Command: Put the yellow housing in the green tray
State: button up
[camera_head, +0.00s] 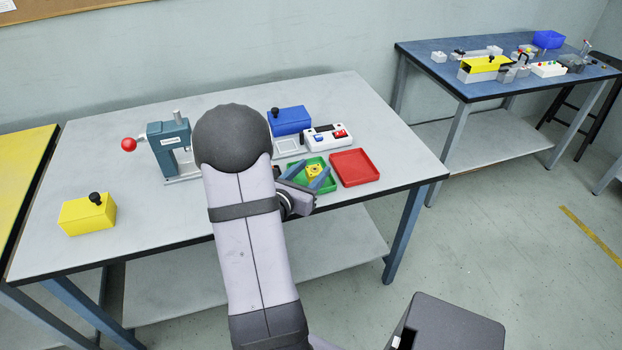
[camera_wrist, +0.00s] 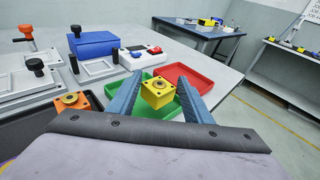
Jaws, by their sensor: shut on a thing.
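The yellow housing (camera_wrist: 158,92) is a small block with a round metal-ringed hole on top. My gripper (camera_wrist: 161,80) is shut on it, with one blue finger on each side. In the head view the housing (camera_head: 314,170) shows between the fingers, over the green tray (camera_head: 327,187). In the wrist view the green tray (camera_wrist: 151,110) lies below and around the housing. I cannot tell whether the housing touches the tray floor. My fingers hide parts of the tray.
A red tray (camera_head: 355,167) lies right of the green one. Behind are a white box with buttons (camera_head: 328,138) and a blue box (camera_head: 290,121). An orange housing (camera_wrist: 72,102) sits left in the wrist view. A press (camera_head: 168,145) and yellow box (camera_head: 88,214) stand left.

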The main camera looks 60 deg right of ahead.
jog(key=shift+f, duration=1.25)
jog(key=shift+f, duration=0.1)
jog(key=shift+f+b, duration=0.1)
jog(key=shift+b, duration=0.2)
jog(key=o, duration=1.5)
jog(key=shift+c, duration=0.2)
